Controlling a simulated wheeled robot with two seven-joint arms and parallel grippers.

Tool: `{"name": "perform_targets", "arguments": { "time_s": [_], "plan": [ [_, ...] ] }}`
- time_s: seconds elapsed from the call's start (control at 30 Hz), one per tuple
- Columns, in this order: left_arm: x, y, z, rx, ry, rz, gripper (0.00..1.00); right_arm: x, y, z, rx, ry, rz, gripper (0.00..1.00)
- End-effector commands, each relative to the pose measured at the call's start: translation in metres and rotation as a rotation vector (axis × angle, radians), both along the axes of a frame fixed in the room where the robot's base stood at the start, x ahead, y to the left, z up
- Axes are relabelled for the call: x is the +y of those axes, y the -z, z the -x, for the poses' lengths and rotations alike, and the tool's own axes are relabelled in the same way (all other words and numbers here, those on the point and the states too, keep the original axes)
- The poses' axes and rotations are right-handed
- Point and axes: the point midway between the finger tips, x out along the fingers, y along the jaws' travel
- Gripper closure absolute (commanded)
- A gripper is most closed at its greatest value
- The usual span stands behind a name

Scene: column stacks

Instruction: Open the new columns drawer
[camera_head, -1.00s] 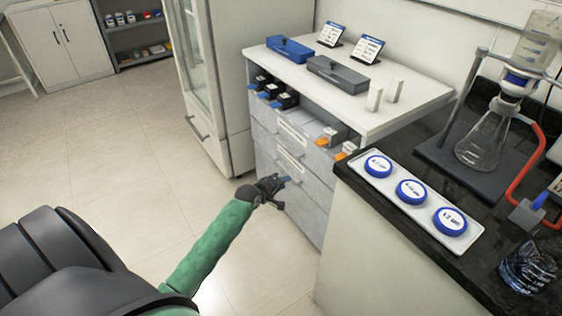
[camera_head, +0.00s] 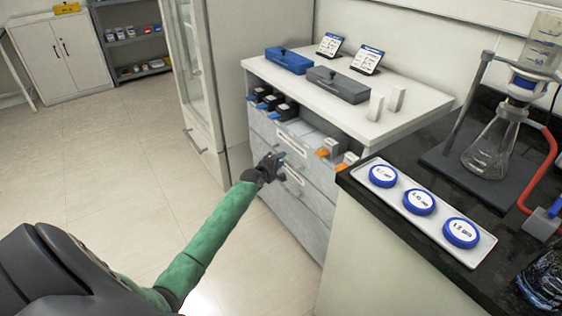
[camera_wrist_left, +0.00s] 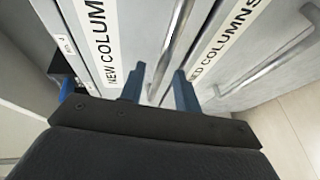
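The drawer labelled NEW COLUMNS (camera_wrist_left: 108,45) is shut in the left wrist view. Its metal bar handle (camera_wrist_left: 174,42) runs lengthwise between my two finger tips. In the head view the upper labelled drawer (camera_head: 318,160) is on the front of the grey cabinet. My left gripper (camera_head: 276,158) is in front of it and hides part of the drawer fronts. The left wrist view shows the left gripper (camera_wrist_left: 158,80) open, with a blue finger on each side of the handle; contact cannot be told. My right gripper is not in view.
Another labelled drawer, its text ending in ED COLUMNS (camera_wrist_left: 228,35), has its own handle (camera_wrist_left: 268,68). An open shelf above holds black and orange-tipped items. The dark counter (camera_head: 400,228) with a white tray (camera_head: 463,257) stands at right. The floor (camera_head: 110,150) at left is clear.

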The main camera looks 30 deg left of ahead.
Motion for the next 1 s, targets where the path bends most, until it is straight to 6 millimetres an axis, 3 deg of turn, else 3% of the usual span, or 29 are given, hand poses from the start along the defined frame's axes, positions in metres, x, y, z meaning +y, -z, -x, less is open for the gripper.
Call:
{"name": "perform_targets", "arguments": {
  "time_s": [0.37, 0.57, 1.0],
  "plan": [
    [0.0001, 0.0009, -0.0056, 0.0, 0.0, -0.001, 0.68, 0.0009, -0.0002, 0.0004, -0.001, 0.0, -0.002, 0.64],
    [0.0, 0.0009, -0.0055, 0.0, 0.0, -0.001, 1.0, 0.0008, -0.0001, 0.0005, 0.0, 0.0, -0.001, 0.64],
    [0.0008, 0.0006, -0.003, 0.002, 0.0, -0.001, 1.0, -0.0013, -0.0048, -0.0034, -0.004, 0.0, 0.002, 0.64]
  ]
}}
